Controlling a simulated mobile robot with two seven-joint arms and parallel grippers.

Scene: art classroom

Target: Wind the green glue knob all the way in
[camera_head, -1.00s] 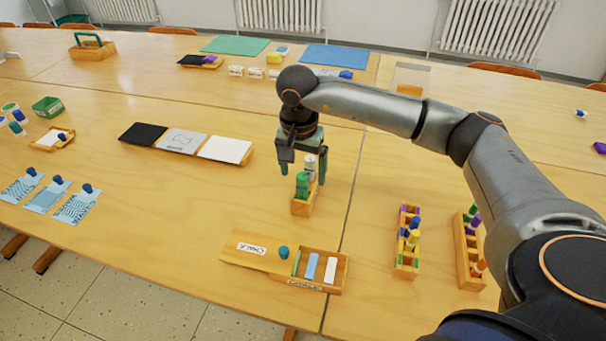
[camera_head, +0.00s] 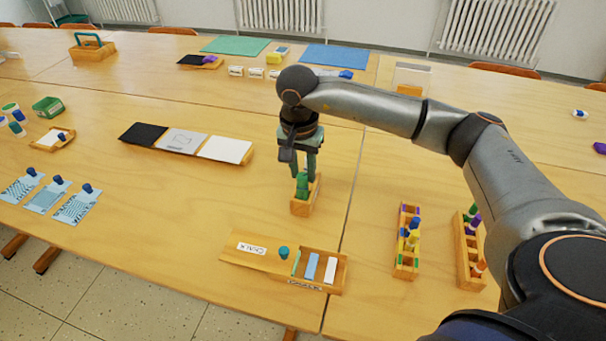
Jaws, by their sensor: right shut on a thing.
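The green glue stick (camera_head: 301,187) stands upright in a small wooden holder (camera_head: 303,208) near the middle of the table. My right gripper (camera_head: 304,174) points down over the holder and is shut on the green glue stick near its top. The fingers and arm cover part of it, so its knob is hard to make out. A pale stick behind it is now hidden by the gripper. My left gripper is not in view.
A wooden chalk box (camera_head: 262,262) lies in front of the holder. Two wooden racks with coloured pens (camera_head: 408,240) (camera_head: 470,250) stand to the right. Black, grey and white panels (camera_head: 183,141) lie to the left. Bare table surrounds the holder.

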